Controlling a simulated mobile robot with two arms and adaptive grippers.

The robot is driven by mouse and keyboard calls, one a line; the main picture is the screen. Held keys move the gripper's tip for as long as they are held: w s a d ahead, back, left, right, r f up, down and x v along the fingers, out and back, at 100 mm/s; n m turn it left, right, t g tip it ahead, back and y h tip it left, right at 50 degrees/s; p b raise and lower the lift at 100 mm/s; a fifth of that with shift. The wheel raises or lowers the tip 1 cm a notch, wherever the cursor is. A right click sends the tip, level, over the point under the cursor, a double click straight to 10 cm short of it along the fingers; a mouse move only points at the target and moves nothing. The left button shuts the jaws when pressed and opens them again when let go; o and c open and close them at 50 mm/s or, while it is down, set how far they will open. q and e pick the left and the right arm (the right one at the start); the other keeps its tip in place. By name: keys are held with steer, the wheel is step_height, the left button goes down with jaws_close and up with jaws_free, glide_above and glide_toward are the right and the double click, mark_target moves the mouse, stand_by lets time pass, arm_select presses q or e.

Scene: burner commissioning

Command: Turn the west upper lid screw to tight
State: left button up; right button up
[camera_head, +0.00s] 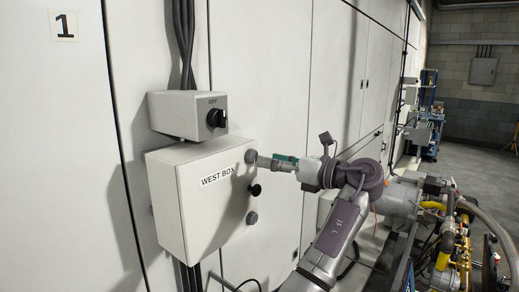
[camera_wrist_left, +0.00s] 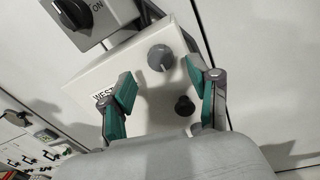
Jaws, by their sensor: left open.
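The west box (camera_head: 190,205) is a pale wall box labelled "WEST BOX". Its upper lid screw (camera_head: 251,156) is a round grey knob at the top right of the lid; it also shows in the left wrist view (camera_wrist_left: 160,57). My left gripper (camera_head: 266,161) is level with this screw, with its fingertips close to it. In the left wrist view the green-padded fingers (camera_wrist_left: 157,77) are open, apart on either side of the screw, with nothing held. I cannot tell whether they touch it. My right gripper is not in view.
A black knob (camera_head: 255,190) sits below the upper screw, and a lower grey screw (camera_head: 252,218) below that. A switch box (camera_head: 188,112) reading OFF, with a black rotary handle, is mounted just above. Pipes and yellow fittings (camera_head: 447,248) stand at the right.

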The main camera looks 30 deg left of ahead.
mark_target(254, 157)
arm_select(q)
steer(key=shift+a+p, duration=0.6)
steer(key=shift+a, duration=1.45)
steer(key=c, duration=1.2)
